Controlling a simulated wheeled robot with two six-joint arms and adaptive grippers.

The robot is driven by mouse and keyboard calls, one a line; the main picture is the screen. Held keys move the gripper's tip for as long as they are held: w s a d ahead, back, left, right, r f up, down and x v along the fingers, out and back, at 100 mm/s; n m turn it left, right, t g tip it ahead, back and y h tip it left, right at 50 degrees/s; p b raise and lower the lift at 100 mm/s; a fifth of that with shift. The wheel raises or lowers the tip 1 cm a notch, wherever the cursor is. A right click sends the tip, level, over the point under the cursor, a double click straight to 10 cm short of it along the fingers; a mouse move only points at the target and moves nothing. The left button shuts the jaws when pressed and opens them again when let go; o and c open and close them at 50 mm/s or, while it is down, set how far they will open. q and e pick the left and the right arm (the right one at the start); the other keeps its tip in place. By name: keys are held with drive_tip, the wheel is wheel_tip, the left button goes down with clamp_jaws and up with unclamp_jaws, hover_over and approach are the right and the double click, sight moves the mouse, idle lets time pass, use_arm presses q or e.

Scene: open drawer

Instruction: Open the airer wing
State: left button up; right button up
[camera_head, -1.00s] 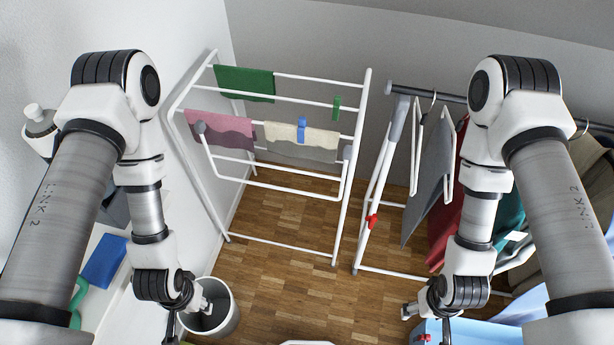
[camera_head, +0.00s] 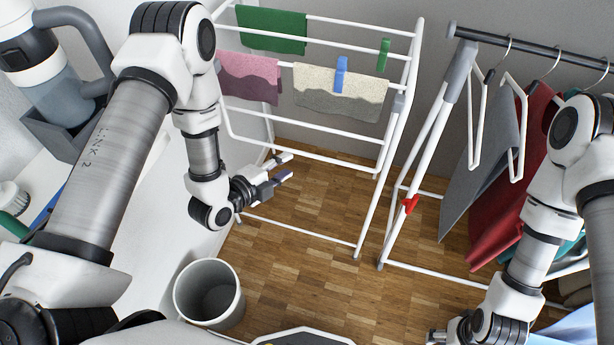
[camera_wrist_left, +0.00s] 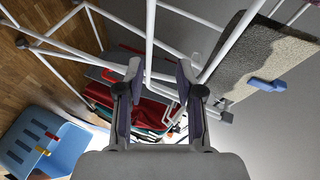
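The white airer (camera_head: 418,60) stands against the back wall with cloths on its rungs. Its wing, a white U-shaped bar frame (camera_head: 340,164), hangs down at the front below the cloths. A grey hinge cap (camera_head: 398,103) shows at its right end. My left gripper (camera_head: 287,167) is open beside the wing's lower bar, near its left part. In the left wrist view, a white bar (camera_wrist_left: 149,45) runs between the two open fingers (camera_wrist_left: 160,72) in the picture; I cannot tell whether it lies between them in depth.
A clothes rail (camera_head: 530,47) with hanging garments stands to the right. A grey bin (camera_head: 209,295) stands on the floor at lower left. A blue crate (camera_wrist_left: 35,140) shows in the left wrist view. The wooden floor before the airer is clear.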

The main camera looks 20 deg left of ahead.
use_arm(q)
drive_tip(key=m+t+b, duration=0.1)
drive_tip(key=b, duration=0.3)
approach(306, 155)
wheel_tip(306, 155, down, 2)
drive_tip(key=w, duration=0.2)
drive_tip(key=shift+t+h, duration=0.3)
drive_tip(key=shift+h, duration=0.2)
drive_tip(key=x, duration=0.8)
drive_tip(key=shift+w+d+r+b, duration=0.15)
drive_tip(key=shift+r+b, duration=0.1)
drive_tip(key=shift+b, duration=0.1)
clamp_jaws()
use_arm(e)
wheel_tip(306, 155, down, 8)
drive_tip(key=shift+f, duration=0.2)
